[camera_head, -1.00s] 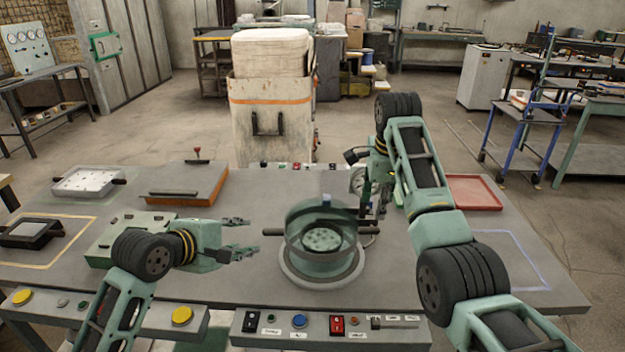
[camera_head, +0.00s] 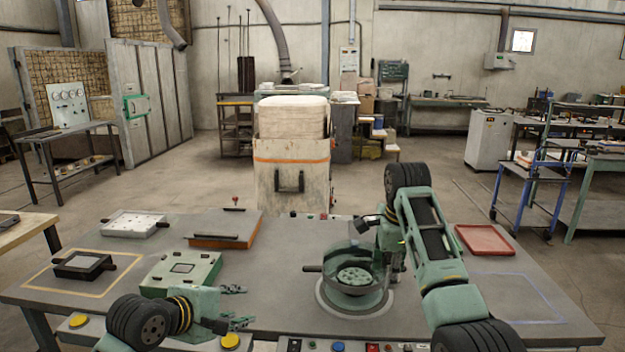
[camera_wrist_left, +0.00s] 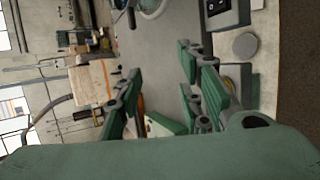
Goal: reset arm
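My left gripper (camera_head: 238,306) is open and empty over the table's front left part. Its two spread fingers also show in the left wrist view (camera_wrist_left: 162,100), with nothing between them. My right arm reaches from the lower right to the right side of a round green vessel (camera_head: 352,280). My right gripper (camera_head: 388,240) points down there; its fingers are partly hidden, and I cannot tell whether they hold anything. The vessel sits on a round grey base (camera_head: 330,302), with a dark handle (camera_head: 312,268) sticking out left and a perforated disc inside.
A green box (camera_head: 182,268), an orange-sided block (camera_head: 225,228), a white tray (camera_head: 133,223) and a dark square mold (camera_head: 84,264) stand on the left. A red tray (camera_head: 484,240) lies at the right. Buttons line the front edge. The blue-outlined area (camera_head: 515,297) is bare.

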